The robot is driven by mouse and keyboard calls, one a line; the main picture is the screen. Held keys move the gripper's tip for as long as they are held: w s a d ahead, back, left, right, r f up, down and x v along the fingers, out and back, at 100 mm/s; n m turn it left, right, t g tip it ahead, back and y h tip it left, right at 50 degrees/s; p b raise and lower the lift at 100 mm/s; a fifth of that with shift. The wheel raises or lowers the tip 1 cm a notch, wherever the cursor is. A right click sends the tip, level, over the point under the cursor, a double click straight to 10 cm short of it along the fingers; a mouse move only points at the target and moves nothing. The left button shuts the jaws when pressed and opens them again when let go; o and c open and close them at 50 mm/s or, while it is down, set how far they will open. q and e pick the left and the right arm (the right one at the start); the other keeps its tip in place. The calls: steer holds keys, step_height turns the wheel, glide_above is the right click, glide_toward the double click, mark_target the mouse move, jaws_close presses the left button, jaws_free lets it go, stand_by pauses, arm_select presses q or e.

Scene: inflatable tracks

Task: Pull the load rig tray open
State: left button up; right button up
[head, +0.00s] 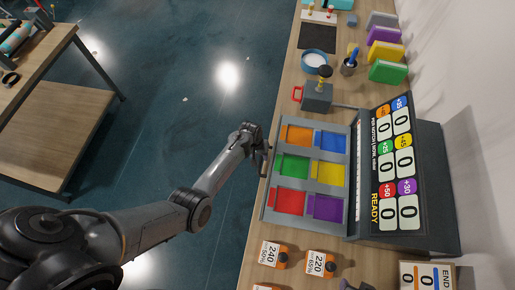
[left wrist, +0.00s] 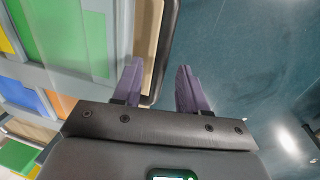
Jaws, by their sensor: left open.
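The load rig tray (head: 268,204) is a grey frame with orange, blue, green, yellow, red and purple panels. It lies on the wooden bench in front of the sloped score panel (head: 391,165). My left gripper (head: 262,150) is at the tray's left edge in the head view. In the left wrist view the two purple fingers (left wrist: 160,88) are apart, with nothing held between them. There the tray (left wrist: 72,75) fills the left side, and a dark rounded bar or edge (left wrist: 166,50) runs towards the space between the fingers. I cannot tell whether the fingers touch it. My right gripper is out of view.
A grey block with a red handle (head: 317,97) stands behind the tray. Orange weight blocks (head: 320,263) stand on the near bench. A second table (head: 46,120) is at the left. Open floor (head: 165,110) lies left of the bench.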

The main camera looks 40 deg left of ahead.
arm_select(q)
step_height(320, 180, up, 10)
steer(key=a, duration=0.1)
steer(key=shift+s+a+f+p, duration=0.15)
steer(key=shift+s+a+p, duration=0.2)
stand_by(0.3)
